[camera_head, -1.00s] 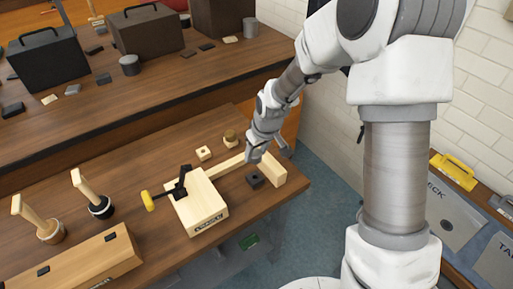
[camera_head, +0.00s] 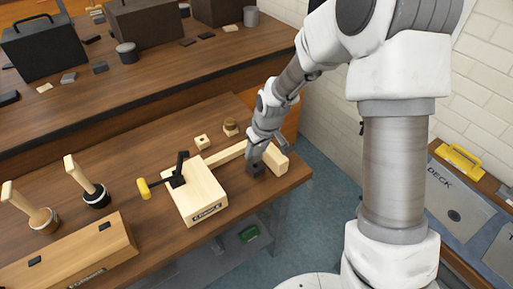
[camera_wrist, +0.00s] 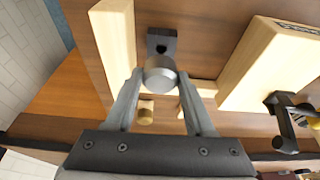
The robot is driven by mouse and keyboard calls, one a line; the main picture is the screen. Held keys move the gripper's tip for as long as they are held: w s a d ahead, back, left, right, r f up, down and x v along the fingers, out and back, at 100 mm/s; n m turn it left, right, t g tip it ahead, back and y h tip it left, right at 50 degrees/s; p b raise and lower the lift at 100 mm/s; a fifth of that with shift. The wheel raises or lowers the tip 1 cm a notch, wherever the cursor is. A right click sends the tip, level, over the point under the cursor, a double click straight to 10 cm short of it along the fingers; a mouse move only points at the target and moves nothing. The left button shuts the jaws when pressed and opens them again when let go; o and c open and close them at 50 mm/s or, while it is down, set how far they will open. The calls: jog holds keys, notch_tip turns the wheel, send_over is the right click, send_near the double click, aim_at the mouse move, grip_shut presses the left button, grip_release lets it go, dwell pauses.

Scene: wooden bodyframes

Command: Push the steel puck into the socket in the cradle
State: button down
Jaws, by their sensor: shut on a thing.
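The steel puck (camera_wrist: 160,75) is a short grey cylinder between the two fingertips of my gripper (camera_wrist: 161,78) in the wrist view. My gripper is shut on it. The cradle appears to be the small dark block (camera_wrist: 162,36) just beyond the puck, with a round socket partly visible in it. The puck overlaps the block's near part in the picture, and I cannot tell if they touch. In the head view my gripper (camera_head: 256,157) is right at the dark block (camera_head: 257,171) and hides part of it. The puck cannot be made out there.
A wooden rail (camera_head: 274,158) stands close beside the dark block. A pale wooden box (camera_head: 200,194) with a black clamp and yellow handle is to the left. A small pale block (camera_head: 202,141) and a round brown-topped piece (camera_head: 230,128) lie behind. The table's right edge is near.

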aim_at(257, 160)
jog(key=shift+f, duration=0.6)
jog(key=shift+f+b, duration=1.6)
jog(key=shift+b, duration=0.3)
dwell(1.2)
jog(key=shift+c, duration=0.9)
grip_release()
jog(key=p+v, duration=0.2)
jog(key=v, duration=1.5)
jog(key=shift+r+p, duration=0.25)
jog(key=shift+p, duration=0.15)
jog(key=shift+s, duration=0.1)
